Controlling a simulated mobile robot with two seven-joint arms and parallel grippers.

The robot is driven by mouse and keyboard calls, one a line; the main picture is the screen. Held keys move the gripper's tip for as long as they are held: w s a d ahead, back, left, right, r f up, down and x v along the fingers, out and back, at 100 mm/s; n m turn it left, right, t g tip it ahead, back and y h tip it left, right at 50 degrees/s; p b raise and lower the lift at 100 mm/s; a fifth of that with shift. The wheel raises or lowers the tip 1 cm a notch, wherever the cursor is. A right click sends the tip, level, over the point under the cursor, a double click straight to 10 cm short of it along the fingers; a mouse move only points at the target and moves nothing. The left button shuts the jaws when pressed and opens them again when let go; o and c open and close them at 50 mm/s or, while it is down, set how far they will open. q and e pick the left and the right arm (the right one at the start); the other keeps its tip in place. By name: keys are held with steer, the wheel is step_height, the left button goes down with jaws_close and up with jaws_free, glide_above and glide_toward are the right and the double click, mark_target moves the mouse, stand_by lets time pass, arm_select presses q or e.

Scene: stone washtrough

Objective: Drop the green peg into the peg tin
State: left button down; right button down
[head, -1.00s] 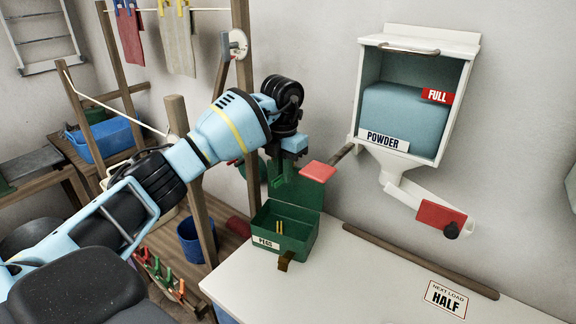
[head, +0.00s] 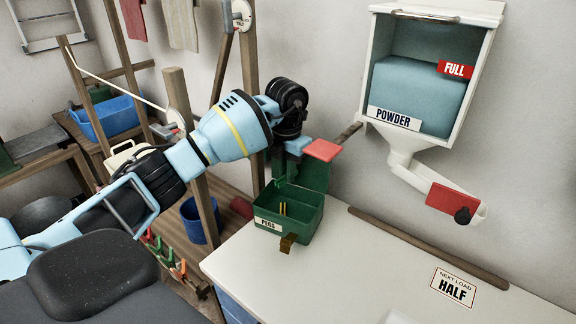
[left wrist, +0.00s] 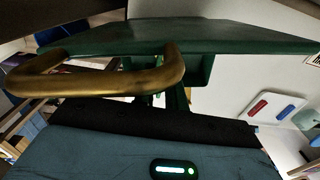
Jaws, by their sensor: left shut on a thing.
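The peg tin (head: 268,224) is a green box labelled PEGS on the white worktop. Its green lid (head: 316,174) stands open at the back, and yellow pegs (head: 283,209) show inside. My left gripper (head: 281,174) is above the tin's back left part, pointing down and shut on a green peg (head: 281,182). The peg is small and partly hidden against the green lid. In the left wrist view a green panel and a brass loop handle (left wrist: 100,78) fill the upper part; the peg is not clear there. My right gripper is out of view.
A brass catch (head: 288,242) sticks out at the tin's front. A red paddle (head: 322,150) is close beside my left gripper. A powder dispenser (head: 425,90) hangs on the wall. A wooden rail (head: 425,246) lies along the back of the worktop (head: 350,275), which is largely clear.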

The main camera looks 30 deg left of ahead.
arm_select(q)
steer(key=c, duration=1.4)
jaws_free()
steer(key=shift+o, duration=0.2)
steer(key=shift+r, duration=3.95)
